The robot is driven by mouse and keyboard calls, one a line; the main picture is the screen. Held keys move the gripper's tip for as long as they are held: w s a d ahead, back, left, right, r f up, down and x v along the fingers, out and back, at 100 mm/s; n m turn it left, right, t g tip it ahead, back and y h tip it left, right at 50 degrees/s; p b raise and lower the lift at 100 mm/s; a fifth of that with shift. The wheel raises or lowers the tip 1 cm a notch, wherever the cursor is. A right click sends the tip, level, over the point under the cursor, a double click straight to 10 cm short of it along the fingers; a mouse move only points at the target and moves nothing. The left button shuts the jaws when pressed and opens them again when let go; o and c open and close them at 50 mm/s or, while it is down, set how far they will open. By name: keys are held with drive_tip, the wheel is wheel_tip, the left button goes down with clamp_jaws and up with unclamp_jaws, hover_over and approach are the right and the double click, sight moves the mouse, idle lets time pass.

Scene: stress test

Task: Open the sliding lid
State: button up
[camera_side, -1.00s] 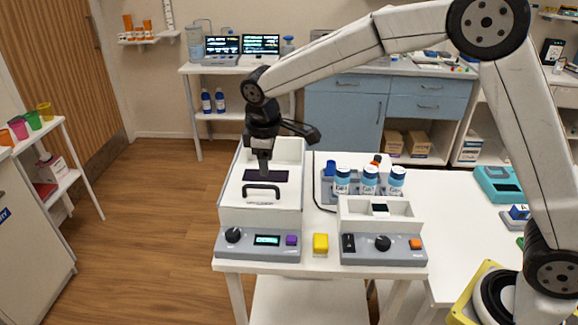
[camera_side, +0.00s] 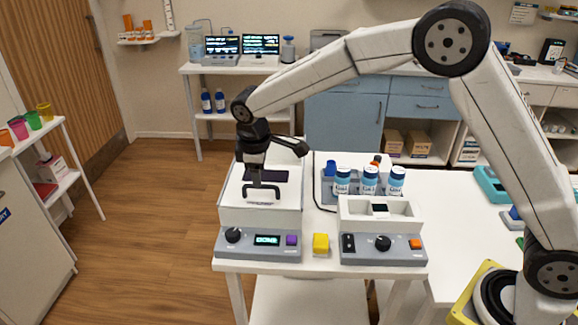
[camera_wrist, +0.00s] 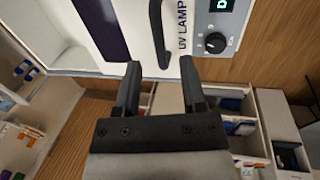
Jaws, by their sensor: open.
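The sliding lid (camera_side: 233,193) is the white top panel of the left device, with a dark window (camera_side: 280,176) and a black bar handle (camera_side: 263,195). In the wrist view the handle (camera_wrist: 157,30) stands beside the "UV LAMP" lettering. My gripper (camera_side: 256,181) points down over the lid at the handle and hides part of the window. In the wrist view my gripper (camera_wrist: 160,72) is open, its two fingers apart with the handle's end between them or just beyond. I cannot tell whether either finger touches it.
The device's grey front panel (camera_side: 258,254) has a knob, a lit display and a purple button. To the right are a yellow block (camera_side: 320,245), a second white device (camera_side: 383,262) and a rack with several blue-capped bottles (camera_side: 370,180). Open floor lies left.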

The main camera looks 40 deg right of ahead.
drive_tip(key=shift+w+d+f, duration=0.15)
drive_tip(key=shift+f, duration=0.65)
drive_tip(key=shift+w+d+f, duration=0.1)
drive_tip(key=shift+f, duration=0.65)
clamp_jaws()
